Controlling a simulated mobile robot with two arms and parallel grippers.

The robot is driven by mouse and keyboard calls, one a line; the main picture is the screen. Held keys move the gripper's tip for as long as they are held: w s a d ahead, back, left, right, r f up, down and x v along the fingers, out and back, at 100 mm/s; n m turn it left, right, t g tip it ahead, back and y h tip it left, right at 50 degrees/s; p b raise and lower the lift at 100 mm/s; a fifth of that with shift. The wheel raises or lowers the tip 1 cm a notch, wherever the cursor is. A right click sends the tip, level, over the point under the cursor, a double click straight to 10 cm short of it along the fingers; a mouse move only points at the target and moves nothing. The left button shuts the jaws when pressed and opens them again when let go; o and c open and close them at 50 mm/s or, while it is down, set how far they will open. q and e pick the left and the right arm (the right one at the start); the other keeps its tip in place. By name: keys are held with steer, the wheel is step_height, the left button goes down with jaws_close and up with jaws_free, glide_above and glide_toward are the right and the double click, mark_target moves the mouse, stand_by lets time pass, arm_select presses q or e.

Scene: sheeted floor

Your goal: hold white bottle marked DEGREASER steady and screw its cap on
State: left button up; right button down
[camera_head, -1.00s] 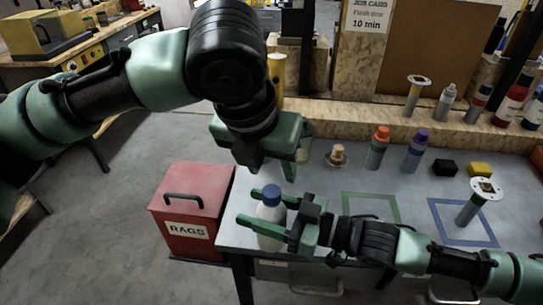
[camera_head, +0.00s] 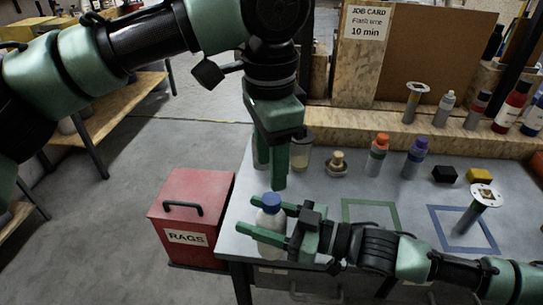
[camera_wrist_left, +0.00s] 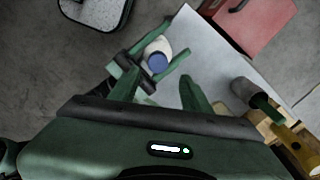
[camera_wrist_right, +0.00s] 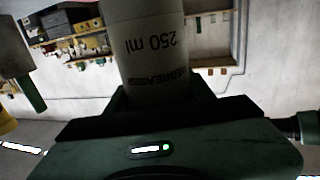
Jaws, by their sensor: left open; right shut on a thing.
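The white bottle (camera_head: 267,226) stands upright at the near left corner of the grey bench, its blue cap (camera_head: 271,203) on its top. How tightly the cap sits I cannot tell. In the right wrist view the bottle (camera_wrist_right: 152,45) fills the upper middle, with "250 ml" and DEGREASER lettering upside down. My right gripper (camera_head: 248,221) is shut around the bottle's body from the right. My left gripper (camera_head: 280,184) points down, open and empty, just above the cap. In the left wrist view its spread fingers (camera_wrist_left: 157,90) are apart from the cap (camera_wrist_left: 158,63).
A red RAGS bin (camera_head: 190,215) stands on the floor left of the bench. Orange-capped (camera_head: 377,157) and purple-capped (camera_head: 415,158) bottles stand farther right.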

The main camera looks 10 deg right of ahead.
mark_target(272, 198)
arm_select(q)
steer(key=n, duration=0.3)
steer(key=shift+r+n, duration=0.3)
steer(key=shift+r, duration=0.05)
steer(key=shift+f, duration=4.05)
jaws_close()
steer(key=shift+o, duration=0.7)
jaws_free()
steer(key=shift+r, duration=0.1)
